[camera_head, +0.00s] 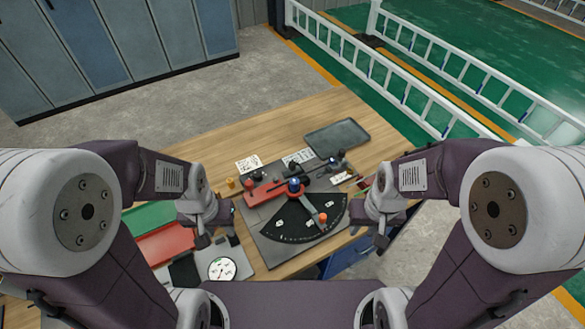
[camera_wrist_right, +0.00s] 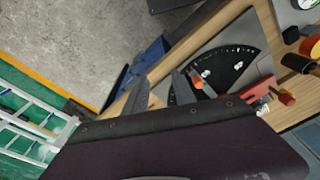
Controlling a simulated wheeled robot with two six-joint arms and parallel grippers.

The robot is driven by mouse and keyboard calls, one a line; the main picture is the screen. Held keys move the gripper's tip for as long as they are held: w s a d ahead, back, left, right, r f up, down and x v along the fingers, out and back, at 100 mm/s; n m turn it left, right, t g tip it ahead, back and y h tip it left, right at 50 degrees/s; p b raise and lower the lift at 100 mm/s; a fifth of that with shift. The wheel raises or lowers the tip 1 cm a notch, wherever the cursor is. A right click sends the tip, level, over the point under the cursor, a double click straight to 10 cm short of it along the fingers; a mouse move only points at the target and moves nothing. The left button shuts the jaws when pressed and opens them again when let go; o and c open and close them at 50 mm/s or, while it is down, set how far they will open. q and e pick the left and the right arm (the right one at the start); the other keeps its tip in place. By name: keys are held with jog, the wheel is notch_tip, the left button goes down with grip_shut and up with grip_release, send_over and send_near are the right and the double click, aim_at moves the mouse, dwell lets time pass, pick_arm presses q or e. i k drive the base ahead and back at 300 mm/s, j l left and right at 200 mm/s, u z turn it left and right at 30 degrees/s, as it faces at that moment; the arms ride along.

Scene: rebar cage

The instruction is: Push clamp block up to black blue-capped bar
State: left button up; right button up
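A red clamp block (camera_head: 264,193) lies on the grey plate of a jig, left of a black upright bar with a blue cap (camera_head: 294,185). From the bar, a grey lever with an orange knob (camera_head: 322,218) reaches across a black fan-shaped scale (camera_head: 301,222). In the right wrist view the red part (camera_wrist_right: 258,103) is at the right, partly hidden by my arm. My left gripper (camera_head: 216,229) hangs left of the plate, its fingers apart and empty. My right gripper (camera_head: 372,234) is right of the scale; its fingers (camera_wrist_right: 160,94) are open and empty in the wrist view.
A dark tray (camera_head: 337,138) lies at the back right of the wooden bench. A red bin (camera_head: 166,244) and a round white dial (camera_head: 222,269) lie at the left. Small knobs and white cards stand behind the plate. A white railing (camera_head: 400,84) is beyond the bench.

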aim_at(294, 169)
jog(key=l+u, duration=0.2)
jog(key=u, duration=0.25)
jog(key=l+u, duration=0.15)
jog(key=u, duration=0.35)
jog(key=l+u, duration=0.2)
jog(key=u, duration=0.25)
